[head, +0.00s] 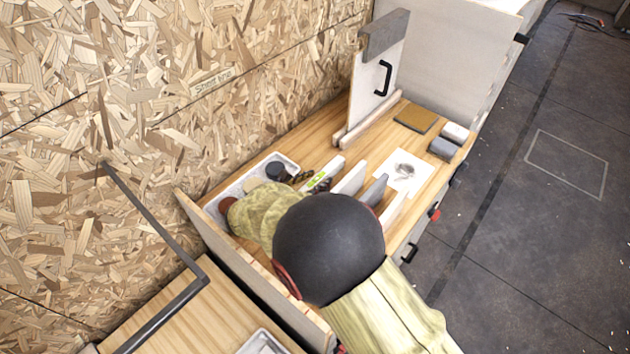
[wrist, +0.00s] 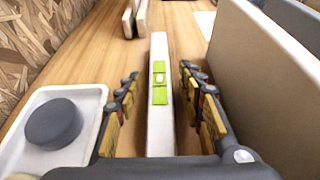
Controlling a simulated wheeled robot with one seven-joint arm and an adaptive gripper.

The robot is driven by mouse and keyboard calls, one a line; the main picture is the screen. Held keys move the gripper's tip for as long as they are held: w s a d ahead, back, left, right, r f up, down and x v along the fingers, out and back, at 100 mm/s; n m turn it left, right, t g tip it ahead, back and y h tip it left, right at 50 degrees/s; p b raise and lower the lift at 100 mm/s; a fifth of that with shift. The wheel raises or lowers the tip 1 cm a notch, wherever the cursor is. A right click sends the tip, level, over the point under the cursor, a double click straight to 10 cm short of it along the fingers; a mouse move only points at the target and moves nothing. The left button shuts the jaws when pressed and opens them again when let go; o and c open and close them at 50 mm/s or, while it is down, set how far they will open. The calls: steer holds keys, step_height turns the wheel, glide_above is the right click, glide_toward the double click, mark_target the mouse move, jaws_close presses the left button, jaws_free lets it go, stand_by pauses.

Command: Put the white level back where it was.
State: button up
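The white level (head: 326,173) with a green middle section lies on the wooden worktop, left of the upright panels. In the wrist view the level (wrist: 160,120) runs away from me between my two fingers. My gripper (wrist: 161,95) is open, with one finger on each side of the level and a visible gap on both sides. In the head view my arm hides most of my gripper and the near end of the level. I cannot tell how far the fingertips are above the worktop.
A white tray (wrist: 88,96) with a dark round puck (wrist: 53,122) lies close to the left finger. A pale upright panel (wrist: 255,75) stands close on the right. Beyond are a white sheet (head: 392,183), a brown pad (head: 415,117) and an upright board (head: 373,100). The chipboard wall (head: 250,90) bounds the left.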

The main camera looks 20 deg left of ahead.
steer(key=p+v, duration=0.1)
steer(key=v, duration=0.6)
steer(key=shift+s+p, duration=0.15)
steer(key=shift+p, duration=0.15)
